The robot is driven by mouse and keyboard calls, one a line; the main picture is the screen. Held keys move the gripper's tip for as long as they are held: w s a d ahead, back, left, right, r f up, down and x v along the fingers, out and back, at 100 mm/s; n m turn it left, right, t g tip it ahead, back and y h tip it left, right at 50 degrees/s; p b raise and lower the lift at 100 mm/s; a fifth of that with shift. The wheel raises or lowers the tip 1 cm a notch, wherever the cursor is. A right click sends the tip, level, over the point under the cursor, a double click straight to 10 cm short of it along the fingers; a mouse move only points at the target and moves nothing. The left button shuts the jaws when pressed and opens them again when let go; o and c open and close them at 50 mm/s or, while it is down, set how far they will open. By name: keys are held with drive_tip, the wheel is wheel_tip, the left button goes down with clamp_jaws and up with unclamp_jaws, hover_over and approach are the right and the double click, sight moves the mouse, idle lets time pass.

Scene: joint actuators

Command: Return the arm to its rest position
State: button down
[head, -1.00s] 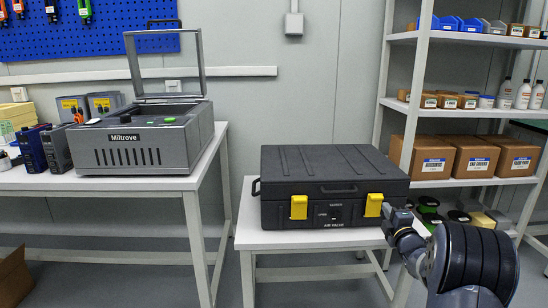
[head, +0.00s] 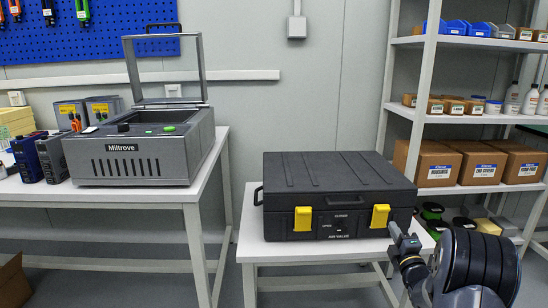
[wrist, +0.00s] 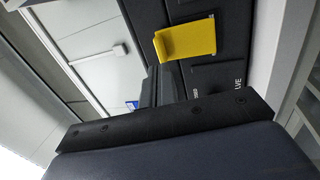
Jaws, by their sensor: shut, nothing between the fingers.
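My arm comes in at the lower right of the head view. My gripper (head: 394,230) is at the front right of the black case, just below and right of its right yellow latch (head: 380,216). It looks shut and holds nothing. In the wrist view the dark fingers (wrist: 164,84) are close together below a yellow latch (wrist: 186,40), near the case's dark front. I cannot tell whether the fingers touch the case. Part of the wrist is hidden behind my arm link in the head view.
The closed black case (head: 335,175) rests on a small white table (head: 252,252). A grey Miltrove machine (head: 140,150) with its lid up stands on the left bench (head: 150,196). A shelf unit (head: 445,116) with boxes stands at the right. The floor between the tables is clear.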

drive_tip(key=p+v, duration=0.1)
drive_tip(key=v, duration=0.9)
drive_tip(key=shift+s, duration=0.25)
